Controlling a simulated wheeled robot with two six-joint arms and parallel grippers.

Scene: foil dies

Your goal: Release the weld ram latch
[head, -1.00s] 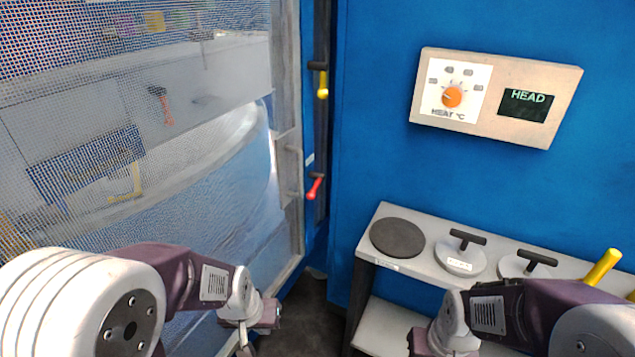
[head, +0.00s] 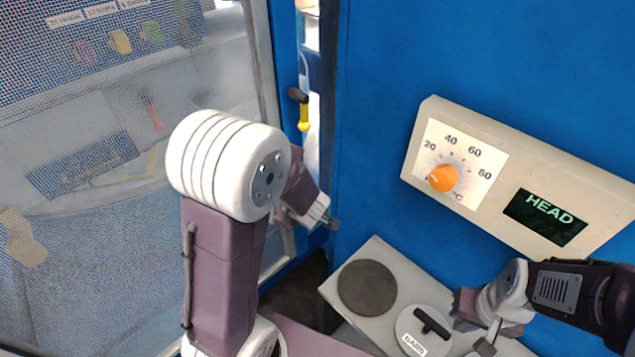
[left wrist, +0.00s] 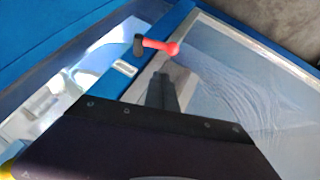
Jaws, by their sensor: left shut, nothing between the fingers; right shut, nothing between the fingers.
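A red-knobbed lever (left wrist: 160,46) on a dark pivot sits on the blue frame edge in the left wrist view. In the head view it is hidden behind my left arm. A second lever with a yellow grip (head: 303,116) hangs higher on the same edge. I cannot tell which of the two is the weld ram latch. My left gripper (head: 332,223) is shut and empty, below the yellow lever; in the left wrist view its fingers (left wrist: 161,92) point towards the red lever, apart from it. My right gripper (head: 487,344) is shut and empty over the shelf.
A mesh-screened door (head: 90,240) fills the left. A control panel (head: 483,236) with an orange dial (head: 443,178) and a HEAD display is on the blue wall. Below it, a shelf (head: 385,255) holds a dark disc (head: 367,287) and a handled die (head: 420,335) marked BARS.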

